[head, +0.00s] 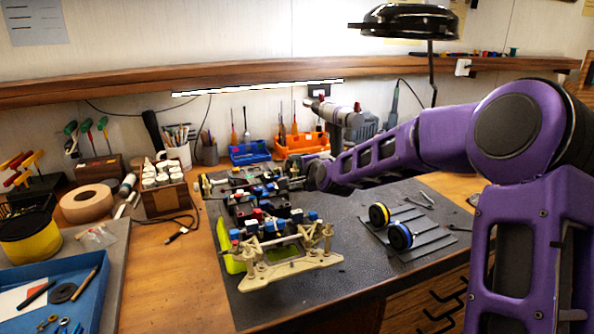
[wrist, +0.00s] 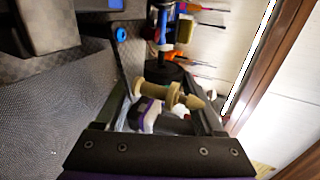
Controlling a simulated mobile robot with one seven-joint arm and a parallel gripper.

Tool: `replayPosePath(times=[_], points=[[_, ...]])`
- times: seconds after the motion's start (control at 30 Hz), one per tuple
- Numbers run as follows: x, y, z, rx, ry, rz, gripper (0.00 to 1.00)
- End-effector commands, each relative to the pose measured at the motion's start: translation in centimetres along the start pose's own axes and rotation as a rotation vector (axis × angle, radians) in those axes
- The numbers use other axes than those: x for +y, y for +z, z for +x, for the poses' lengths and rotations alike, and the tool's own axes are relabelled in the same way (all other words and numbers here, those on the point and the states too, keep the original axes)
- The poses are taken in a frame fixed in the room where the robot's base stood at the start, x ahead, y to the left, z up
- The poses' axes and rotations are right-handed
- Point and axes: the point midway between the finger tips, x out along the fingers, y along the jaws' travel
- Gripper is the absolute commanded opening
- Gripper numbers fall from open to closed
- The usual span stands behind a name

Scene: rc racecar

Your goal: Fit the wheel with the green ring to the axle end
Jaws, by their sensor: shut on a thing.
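My gripper (wrist: 164,84) is shut on a black wheel-like disc (wrist: 158,74), seen nearly edge-on in the wrist view. Its ring colour does not show. A beige, pointed axle-like part (wrist: 178,97) lies close to the disc; I cannot tell whether they touch. In the head view the chassis (head: 268,215) stands on the dark mat, its beige suspension end (head: 290,268) toward the camera. My forearm reaches to the chassis's far end, and the gripper is mostly hidden there. No green ring shows clearly on any wheel, and the axle end is hidden in the head view.
A wheel with a yellow ring (head: 378,214) and one with a blue ring (head: 400,237) stand on a dark slotted rack (head: 437,240) at right. Orange (head: 303,143) and blue (head: 250,154) bins stand behind the chassis. A blue tray (head: 88,300) is at front left.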

Motion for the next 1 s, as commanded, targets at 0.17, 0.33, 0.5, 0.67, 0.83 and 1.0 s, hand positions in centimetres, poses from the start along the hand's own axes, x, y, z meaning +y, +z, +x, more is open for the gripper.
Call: replayPosePath(times=[0.17,0.33,0.5,0.67,0.83,1.0], points=[[0.01,0.45,0.01,-0.004,0.001,0.0,0.17],[0.02,0.13,0.02,-0.004,0.001,0.001,0.17],[0.02,-0.04,0.02,-0.003,0.001,0.0,0.17],[0.01,-0.06,0.01,-0.003,0.0,-0.001,0.17],[0.01,-0.07,0.02,-0.003,0.0,0.0,0.17],[0.2,-0.11,0.13,-0.007,0.0,-0.002,0.17]])
